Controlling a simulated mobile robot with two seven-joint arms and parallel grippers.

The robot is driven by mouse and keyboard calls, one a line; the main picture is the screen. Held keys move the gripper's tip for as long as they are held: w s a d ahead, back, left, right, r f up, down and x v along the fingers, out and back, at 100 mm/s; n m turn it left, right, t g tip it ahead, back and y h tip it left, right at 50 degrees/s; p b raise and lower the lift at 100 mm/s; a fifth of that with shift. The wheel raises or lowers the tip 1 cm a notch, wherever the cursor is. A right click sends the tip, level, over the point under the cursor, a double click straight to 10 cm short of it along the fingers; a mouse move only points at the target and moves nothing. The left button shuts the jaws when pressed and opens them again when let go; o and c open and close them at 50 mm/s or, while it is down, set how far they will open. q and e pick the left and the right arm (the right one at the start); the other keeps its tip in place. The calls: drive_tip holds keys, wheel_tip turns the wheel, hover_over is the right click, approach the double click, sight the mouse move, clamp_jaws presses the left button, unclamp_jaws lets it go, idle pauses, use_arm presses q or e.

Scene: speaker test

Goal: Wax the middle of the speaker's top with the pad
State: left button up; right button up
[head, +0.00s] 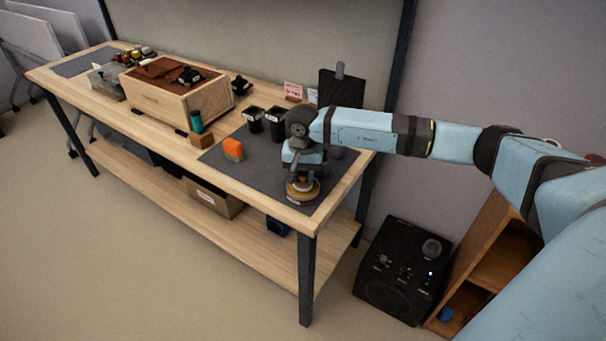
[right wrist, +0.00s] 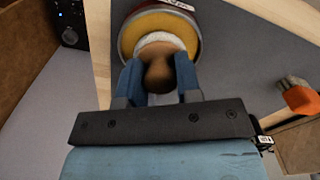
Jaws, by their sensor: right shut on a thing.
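My right gripper (head: 301,172) is shut on the brown knob of the pad (right wrist: 158,66) at the front right corner of the bench. The pad's white underside edge shows below the knob. It is at a round tin (head: 303,197) of yellow wax with a red and metal rim; the tin also shows in the right wrist view (right wrist: 127,40). Whether the pad touches the wax is hard to tell. My left gripper is not in view.
A dark mat (head: 262,172) covers the bench's right end. A black box (head: 403,270) is on the floor.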

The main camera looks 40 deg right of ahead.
sight(303, 173)
drive_tip(key=shift+f, duration=0.3)
drive_tip(key=shift+f+b, duration=0.1)
drive_tip(key=shift+b, duration=0.3)
idle(0.6)
idle(0.6)
drive_tip(key=shift+r+p, duration=0.3)
drive_tip(key=shift+r, duration=0.3)
drive_tip(key=shift+r+p, duration=0.65)
drive_tip(key=shift+r, duration=0.75)
drive_tip(key=shift+r+p, duration=0.65)
drive_tip(key=shift+r, duration=0.9)
